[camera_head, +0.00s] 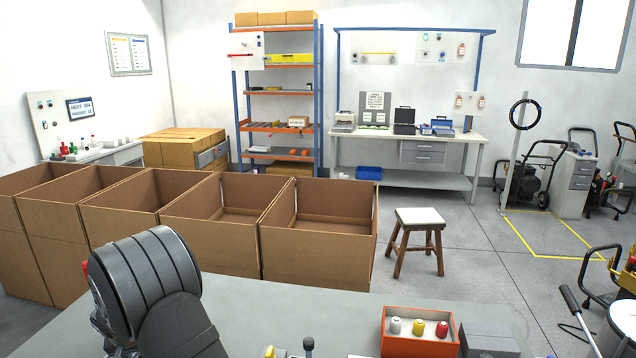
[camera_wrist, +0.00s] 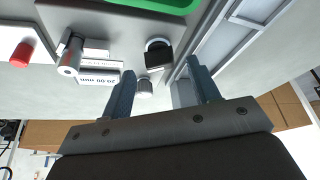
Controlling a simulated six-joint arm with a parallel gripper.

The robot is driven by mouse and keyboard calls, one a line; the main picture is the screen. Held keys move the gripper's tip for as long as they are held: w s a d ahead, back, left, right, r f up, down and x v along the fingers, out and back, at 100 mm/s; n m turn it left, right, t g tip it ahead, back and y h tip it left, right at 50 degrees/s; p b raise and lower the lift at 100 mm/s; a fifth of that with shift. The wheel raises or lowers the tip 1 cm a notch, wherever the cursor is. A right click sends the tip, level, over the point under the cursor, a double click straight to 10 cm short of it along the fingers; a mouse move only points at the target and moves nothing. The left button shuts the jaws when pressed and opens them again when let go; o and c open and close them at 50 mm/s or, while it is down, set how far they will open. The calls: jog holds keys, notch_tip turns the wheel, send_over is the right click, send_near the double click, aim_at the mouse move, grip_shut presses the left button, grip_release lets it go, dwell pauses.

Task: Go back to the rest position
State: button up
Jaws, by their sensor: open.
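My gripper (camera_wrist: 161,72) shows in the wrist view with its two grey fingers spread apart and nothing held between them. Beyond the fingers are a black knob-like part (camera_wrist: 158,54) and a small grey cylinder (camera_wrist: 145,87); whether the fingers touch either is unclear. In the head view my dark arm is bent over the grey table (camera_head: 270,310) at lower left and hides the gripper.
An orange box (camera_head: 418,345) with white, yellow and red spools stands on the table beside a grey block (camera_head: 488,340). A red-capped part (camera_wrist: 21,54) and a green tray (camera_wrist: 150,4) show in the wrist view. Several open cardboard boxes (camera_head: 315,255) and a stool (camera_head: 418,217) stand beyond the table.

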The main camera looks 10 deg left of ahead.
jog(key=shift+x, duration=1.25)
jog(key=shift+w+d+r+n+g+y, duration=0.1)
jog(key=shift+n+g+y, duration=0.3)
jog(key=shift+n, duration=1.05)
jog(key=shift+d+n+g+y, duration=0.1)
jog(key=shift+n+g+y, duration=0.25)
jog(key=shift+n, duration=1.1)
jog(key=shift+w+n+g+y, duration=0.1)
jog(key=shift+n+g+y, duration=0.35)
jog(key=shift+n, duration=1.1)
jog(key=shift+w+n+g, duration=0.1)
jog(key=shift+n+g, duration=0.6)
jog(key=shift+n, duration=0.85)
